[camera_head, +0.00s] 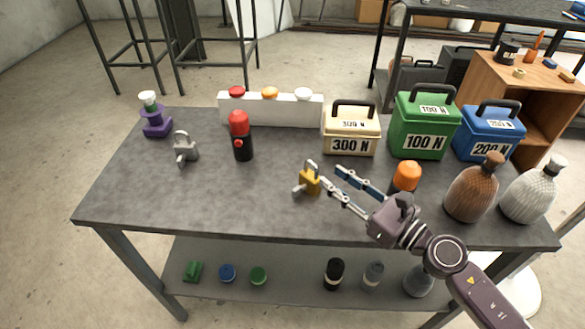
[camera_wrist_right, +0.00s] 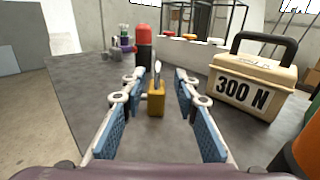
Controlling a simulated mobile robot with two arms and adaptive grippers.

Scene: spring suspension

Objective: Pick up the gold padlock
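The gold padlock (camera_head: 311,186) stands on the grey table in front of the cream 300 N box, its silver shackle upward. A grey key-like piece sticks out at its left. My right gripper (camera_head: 330,174) is open, coming in from the lower right, with its fingertips just right of the padlock. In the right wrist view the padlock (camera_wrist_right: 156,101) appears between the two blue-padded fingers. I cannot tell whether a fingertip touches it. A silver padlock (camera_head: 185,149) stands farther left. My left gripper is not in view.
The 300 N box (camera_head: 351,140), green 100 N box (camera_head: 421,141) and blue 200 N box (camera_head: 484,147) stand behind. An orange-topped item (camera_head: 405,177) and brown bottle (camera_head: 472,194) are close to my right arm. The red-and-black cylinder (camera_head: 242,148) is left. The table's front left is clear.

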